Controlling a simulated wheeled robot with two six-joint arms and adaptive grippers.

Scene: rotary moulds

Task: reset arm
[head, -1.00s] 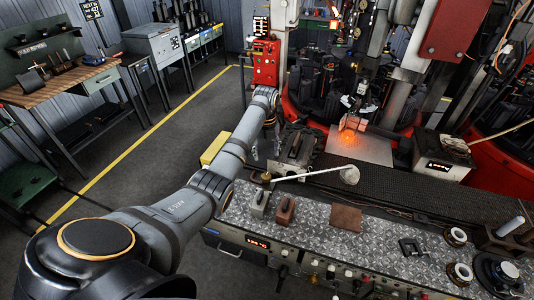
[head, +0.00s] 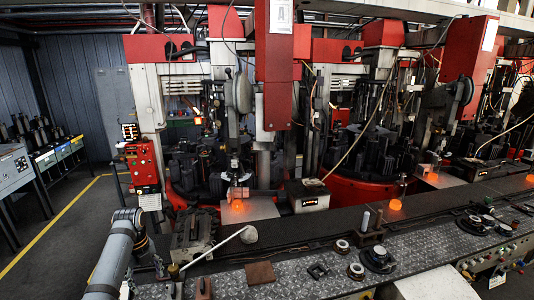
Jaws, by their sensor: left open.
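My left arm (head: 113,255) rises from the bottom left corner of the head view and bends down at its wrist. My left gripper (head: 160,268) hangs at the left end of the metal bench, left of a dark mould block (head: 193,236). It is small and partly hidden, but its jaws are open and I see nothing held in them. My right gripper is not in view.
A long-handled ladle (head: 249,234) reaches over the diamond-plate bench (head: 325,288). A brown plate (head: 260,273) lies on it. Red rotary machines stand behind, with glowing orange pieces (head: 238,207) at their front. Floor (head: 60,255) at left is clear.

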